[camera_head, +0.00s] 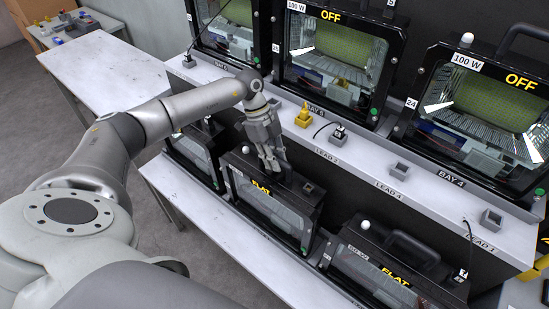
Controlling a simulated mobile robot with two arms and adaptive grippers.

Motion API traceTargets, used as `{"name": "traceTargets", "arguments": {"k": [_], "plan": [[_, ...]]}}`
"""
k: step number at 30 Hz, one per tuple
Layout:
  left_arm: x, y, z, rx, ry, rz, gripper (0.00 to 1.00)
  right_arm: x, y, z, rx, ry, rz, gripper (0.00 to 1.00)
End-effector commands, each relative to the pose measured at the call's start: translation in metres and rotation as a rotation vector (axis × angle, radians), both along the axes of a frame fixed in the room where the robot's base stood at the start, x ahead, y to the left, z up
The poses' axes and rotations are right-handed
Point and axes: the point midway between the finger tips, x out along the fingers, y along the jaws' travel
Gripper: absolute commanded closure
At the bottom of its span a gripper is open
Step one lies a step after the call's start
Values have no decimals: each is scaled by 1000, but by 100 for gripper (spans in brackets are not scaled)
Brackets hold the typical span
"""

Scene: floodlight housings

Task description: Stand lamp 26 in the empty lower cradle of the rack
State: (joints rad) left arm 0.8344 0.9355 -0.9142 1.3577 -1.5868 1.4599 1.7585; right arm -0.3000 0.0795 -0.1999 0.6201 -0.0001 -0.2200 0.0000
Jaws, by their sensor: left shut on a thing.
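My left gripper (272,165) reaches down from above and is shut on the top handle of a black floodlight housing (275,205) marked FLAT in yellow, in the lower row. The housing stands roughly upright, with its glass front toward me. Its number is too small to read, so I cannot tell whether it is lamp 26. The rack (420,215) has a white ledge above this row. I cannot make out an empty lower cradle. My right gripper is not in view.
Another FLAT lamp (385,270) is at lower right, and a dark lamp (195,155) is at left. Upper lamps marked OFF (335,60) and 24 (480,105) stand behind. Connectors (303,115) line the ledge. A white table (100,70) is at upper left.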

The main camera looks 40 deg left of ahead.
Motion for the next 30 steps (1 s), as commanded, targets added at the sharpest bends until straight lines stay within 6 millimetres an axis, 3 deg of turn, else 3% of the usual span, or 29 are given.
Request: {"name": "traceTargets", "arguments": {"k": [17, 18, 23, 30], "plan": [[3, -1, -1, -7, -9, 1, 100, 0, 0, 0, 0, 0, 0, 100], [3, -1, -1, -7, -9, 1, 80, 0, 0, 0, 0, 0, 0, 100], [1, -1, -2, -4, -5, 0, 59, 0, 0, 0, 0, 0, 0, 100], [1, 0, -4, -1, -2, 0, 59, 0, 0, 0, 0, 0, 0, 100]]}}
